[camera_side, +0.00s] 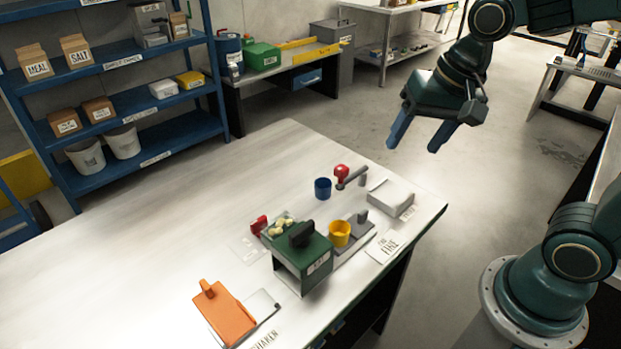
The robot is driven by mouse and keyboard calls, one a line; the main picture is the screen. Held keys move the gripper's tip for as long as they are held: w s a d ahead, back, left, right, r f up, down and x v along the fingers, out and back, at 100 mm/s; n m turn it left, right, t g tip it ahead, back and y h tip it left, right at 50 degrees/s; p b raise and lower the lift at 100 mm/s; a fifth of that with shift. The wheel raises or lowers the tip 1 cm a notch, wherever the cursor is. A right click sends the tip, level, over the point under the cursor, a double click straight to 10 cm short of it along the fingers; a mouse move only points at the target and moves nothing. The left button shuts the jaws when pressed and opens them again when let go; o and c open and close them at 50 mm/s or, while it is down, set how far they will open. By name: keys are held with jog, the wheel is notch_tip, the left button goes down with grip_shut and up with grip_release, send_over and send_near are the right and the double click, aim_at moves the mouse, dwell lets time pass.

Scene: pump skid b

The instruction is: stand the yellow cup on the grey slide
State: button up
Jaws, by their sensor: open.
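The yellow cup (340,234) stands upright on the table beside the green box-shaped unit (305,258). The grey slide (361,229), a flat plate with an upright knob, is at the cup's right. The cup overlaps the slide's left part in the picture; I cannot tell whether it rests on the slide or just beside it. My gripper (412,146) is open and empty. Its two blue fingers point down, high above and to the right of the cup, clear of the table.
A blue cup (323,188) and a red-handled grey crank (347,175) stand behind the yellow cup. A light grey block (391,198) and a label card (385,246) lie to the right. An orange lid (223,312) is at front left. The table's left part is clear.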

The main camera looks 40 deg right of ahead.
jog(key=s+d+r+n+t, duration=0.1)
jog(key=s+r+n+t, duration=0.1)
jog(key=s+n, duration=0.5)
jog(key=shift+s+d+r+h, duration=0.3)
jog(key=shift+s+d+r, duration=0.15)
jog(key=shift+s, duration=0.45)
